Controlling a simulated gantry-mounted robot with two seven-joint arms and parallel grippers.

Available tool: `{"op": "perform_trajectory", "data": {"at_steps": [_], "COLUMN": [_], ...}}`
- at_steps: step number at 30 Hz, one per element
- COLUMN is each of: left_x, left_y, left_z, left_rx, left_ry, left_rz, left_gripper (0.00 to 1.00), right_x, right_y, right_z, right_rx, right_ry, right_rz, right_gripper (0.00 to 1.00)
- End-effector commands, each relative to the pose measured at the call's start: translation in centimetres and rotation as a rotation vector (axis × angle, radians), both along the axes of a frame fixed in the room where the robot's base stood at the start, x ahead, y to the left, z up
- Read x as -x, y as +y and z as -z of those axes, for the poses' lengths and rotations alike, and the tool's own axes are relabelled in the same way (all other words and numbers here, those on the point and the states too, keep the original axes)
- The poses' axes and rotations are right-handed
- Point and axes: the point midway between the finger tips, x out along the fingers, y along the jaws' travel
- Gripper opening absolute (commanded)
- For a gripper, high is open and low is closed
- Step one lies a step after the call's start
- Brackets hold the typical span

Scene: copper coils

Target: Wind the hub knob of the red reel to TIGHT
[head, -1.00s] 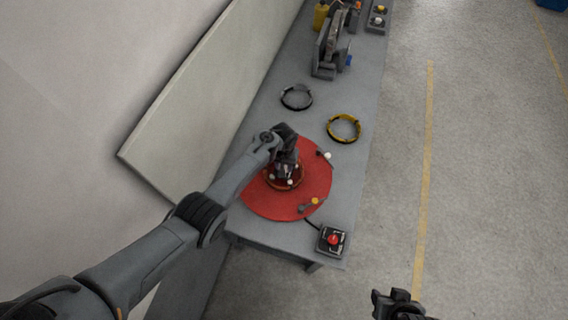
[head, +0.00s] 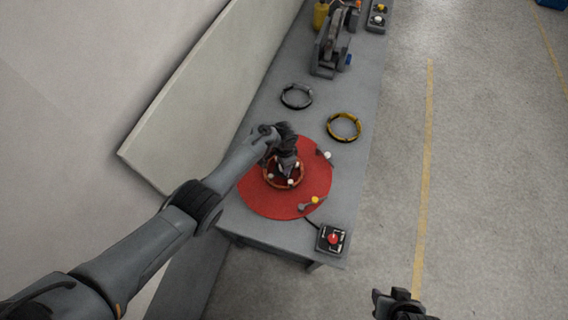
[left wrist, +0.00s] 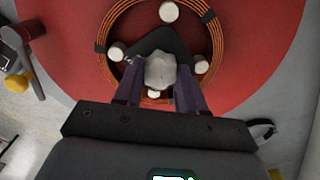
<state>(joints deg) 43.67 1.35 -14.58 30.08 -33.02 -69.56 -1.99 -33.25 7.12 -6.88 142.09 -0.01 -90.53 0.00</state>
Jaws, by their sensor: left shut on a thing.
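The red reel (head: 315,190) lies flat on the grey bench, a round red disc with a copper coil (head: 271,182) around its middle. It also fills the top of the left wrist view (left wrist: 258,50). My left gripper (head: 287,172) points down over the reel's centre. In the left wrist view its fingers (left wrist: 160,88) are shut on the pale grey hub knob (left wrist: 160,70). Several white pegs stand around the knob inside the copper coil (left wrist: 104,35). No TIGHT marking can be read. My right gripper (head: 397,300) is at the bottom edge, its fingers unclear.
A grey ring (head: 296,97) and a yellow ring (head: 344,127) lie behind the reel. A box with a red button (head: 332,238) sits at the bench's near right corner. A lever with a yellow knob (head: 315,200) is at the reel's edge. A grey machine (head: 328,50) stands farther back.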

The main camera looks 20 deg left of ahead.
Motion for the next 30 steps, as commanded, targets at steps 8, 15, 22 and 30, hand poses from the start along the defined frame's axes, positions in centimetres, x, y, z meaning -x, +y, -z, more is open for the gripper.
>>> {"op": "perform_trajectory", "data": {"at_steps": [8, 15, 22, 30], "left_x": [0.01, 0.02, 0.02, 0.01], "left_y": [0.04, 0.04, 0.04, 0.02], "left_z": [0.00, 0.00, 0.00, 0.00], "left_rx": [-0.001, -0.001, -0.001, 0.000], "left_ry": [0.001, 0.001, 0.001, 0.000], "left_rz": [0.084, 0.100, 0.099, 0.098], "left_gripper": [0.09, 0.09, 0.09, 0.65], "right_x": [-0.01, -0.02, -0.03, -0.01], "right_y": [0.15, 0.19, 0.18, 0.04], "right_z": [0.09, 0.08, 0.08, 0.11], "right_rx": [-0.007, -0.008, -0.008, -0.001], "right_ry": [0.000, 0.000, 0.000, 0.000], "right_rz": [0.004, 0.006, 0.005, 0.001], "right_gripper": [0.43, 0.43, 0.43, 0.43]}}
